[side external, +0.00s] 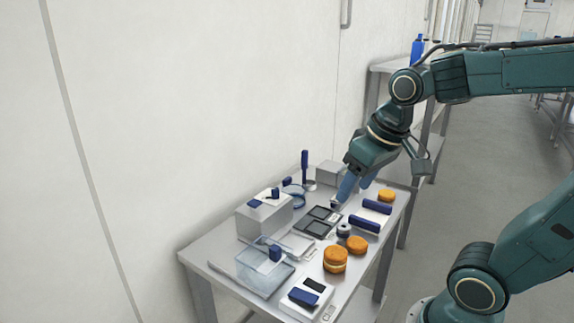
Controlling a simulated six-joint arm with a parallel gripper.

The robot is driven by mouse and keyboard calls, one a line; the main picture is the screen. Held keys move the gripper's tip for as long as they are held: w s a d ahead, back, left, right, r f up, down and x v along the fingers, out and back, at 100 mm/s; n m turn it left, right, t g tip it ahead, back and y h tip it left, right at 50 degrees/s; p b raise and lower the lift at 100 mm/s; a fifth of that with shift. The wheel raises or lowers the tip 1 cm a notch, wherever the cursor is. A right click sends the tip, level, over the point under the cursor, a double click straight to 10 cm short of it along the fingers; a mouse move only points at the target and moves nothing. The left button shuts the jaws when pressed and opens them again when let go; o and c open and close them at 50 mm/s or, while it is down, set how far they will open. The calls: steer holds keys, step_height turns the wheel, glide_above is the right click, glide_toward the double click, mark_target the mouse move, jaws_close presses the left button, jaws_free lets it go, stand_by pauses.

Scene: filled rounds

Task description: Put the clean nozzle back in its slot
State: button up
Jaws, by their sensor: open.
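My gripper (350,192) is open, its blue fingers pointing down over the back right part of the table. The fingertips are just behind and right of a dark block with two square recesses (318,221). A small dark-and-pale round piece (343,230) sits in front of this block. I cannot tell which small piece is the clean nozzle, nor which opening is its slot. Part of the table under the gripper is hidden by the fingers.
Filled rounds stand on the right at the front (335,261), middle (357,246) and back (386,195). Blue-ended items (364,223) lie between. A clear tub (262,268), grey box (264,217), upright blue-handled tool (304,168) and flat scale-like device (306,298) crowd the table.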

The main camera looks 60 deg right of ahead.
steer(key=s+a+n+t, duration=0.1)
steer(key=s+a+n, duration=0.1)
steer(key=s, duration=0.3)
steer(key=shift+s+a+r+y, duration=0.3)
steer(key=shift+s+a, duration=0.05)
steer(key=shift+a, duration=0.5)
steer(key=shift+o, duration=0.5)
steer(key=shift+w, duration=0.15)
steer(key=n+g, duration=0.3)
steer(key=g, duration=0.2)
glide_above(344, 226)
steer(key=shift+f, duration=10.45)
